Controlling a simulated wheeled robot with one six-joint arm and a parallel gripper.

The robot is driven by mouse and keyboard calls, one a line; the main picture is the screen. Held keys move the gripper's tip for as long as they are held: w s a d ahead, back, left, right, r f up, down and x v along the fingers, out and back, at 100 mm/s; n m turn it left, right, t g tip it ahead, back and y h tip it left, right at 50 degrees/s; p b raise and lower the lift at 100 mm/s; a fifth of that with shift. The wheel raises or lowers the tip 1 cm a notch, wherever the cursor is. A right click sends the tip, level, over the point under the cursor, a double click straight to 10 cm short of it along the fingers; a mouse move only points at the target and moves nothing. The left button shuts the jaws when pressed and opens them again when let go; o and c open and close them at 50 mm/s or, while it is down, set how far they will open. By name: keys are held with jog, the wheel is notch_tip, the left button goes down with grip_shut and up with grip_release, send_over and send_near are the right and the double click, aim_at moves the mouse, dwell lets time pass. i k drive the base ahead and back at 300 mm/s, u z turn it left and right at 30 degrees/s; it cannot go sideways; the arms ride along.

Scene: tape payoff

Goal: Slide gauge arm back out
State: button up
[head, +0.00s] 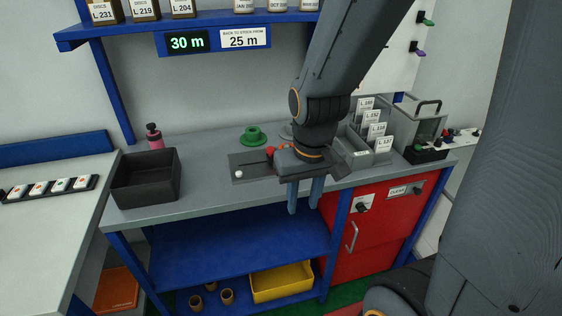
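A flat dark gauge plate (250,164) lies on the grey bench top, with a small white knob (239,174) near its front left. A red ball knob (270,151) shows at the plate's back, just left of my gripper's body. I cannot tell which part is the gauge arm; my gripper and wrist hide much of the device. My gripper (305,205) points down in front of the bench's front edge, right of the white knob. Its two blue-grey fingers are apart with nothing visible between them. I cannot tell whether they touch anything.
A green flanged spool (253,136) stands behind the plate. A black bin (146,178) and a pink bottle (154,136) are at left. Grey trays with labelled cards (376,132) stand at right. A shelf (200,19) with a "30 m" display (187,42) hangs above.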

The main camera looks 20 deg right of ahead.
aim_at(269, 150)
jog(key=k, duration=0.5)
jog(key=z, duration=0.7)
jog(key=i, duration=0.6)
jog(key=u, duration=0.6)
jog(key=i, duration=0.5)
